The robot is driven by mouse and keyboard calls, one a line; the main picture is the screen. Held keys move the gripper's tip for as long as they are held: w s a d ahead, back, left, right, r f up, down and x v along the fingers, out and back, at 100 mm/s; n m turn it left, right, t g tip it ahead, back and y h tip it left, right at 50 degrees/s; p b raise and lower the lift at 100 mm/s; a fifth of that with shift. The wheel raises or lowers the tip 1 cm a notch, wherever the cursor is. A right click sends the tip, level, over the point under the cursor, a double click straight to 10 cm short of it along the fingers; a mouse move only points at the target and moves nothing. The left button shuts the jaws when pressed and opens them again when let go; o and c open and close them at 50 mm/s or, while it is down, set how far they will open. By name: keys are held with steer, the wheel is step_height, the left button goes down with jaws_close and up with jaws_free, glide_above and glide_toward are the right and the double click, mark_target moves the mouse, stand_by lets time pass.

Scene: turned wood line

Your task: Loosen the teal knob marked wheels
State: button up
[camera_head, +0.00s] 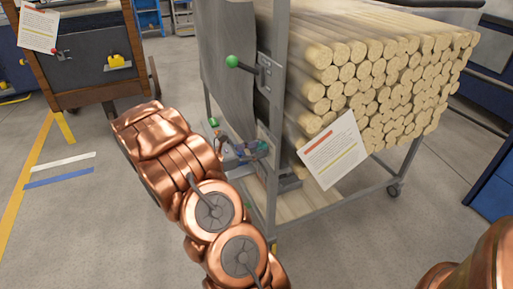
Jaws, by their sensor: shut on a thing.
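My copper arm reaches from the bottom of the picture to the lower left upright of the grey metal cart. My gripper (246,150) is small in the view and sits low on the cart's near end, at the upright. It is shut on the teal knob (262,146), which shows only in part. The fingers hide much of the knob, and no wheels marking can be read from here. Higher on the same cart, a green ball-ended lever (233,61) stands out from a bracket, apart from my gripper.
The cart (300,210) carries a stack of round wooden rods (385,85) and a paper sign (332,150). A small green part (213,122) sits left of the gripper. A wooden cabinet (85,65) stands at the upper left. Floor (70,220) is free at lower left.

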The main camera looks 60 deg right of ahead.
steer(key=shift+r+p, duration=0.25)
steer(key=shift+p, duration=0.2)
steer(key=n+p, duration=0.1)
steer(key=p, duration=0.3)
steer(key=shift+r+n, duration=0.15)
steer(key=shift+n, duration=0.25)
steer(key=n+p, duration=0.1)
steer(key=p, duration=0.3)
steer(key=shift+n, duration=0.3)
steer(key=shift+w+f+n+p, duration=0.1)
steer(key=shift+f+n+p, duration=0.05)
steer(key=shift+n+p, duration=2.1)
steer(key=shift+f+n+p, duration=0.2)
steer(key=shift+n+p, duration=1.85)
steer(key=shift+n, duration=0.35)
steer(key=shift+w+f+n+p, duration=0.1)
steer(key=shift+f+n+p, duration=0.05)
steer(key=shift+n+p, duration=2.1)
steer(key=shift+n, duration=0.3)
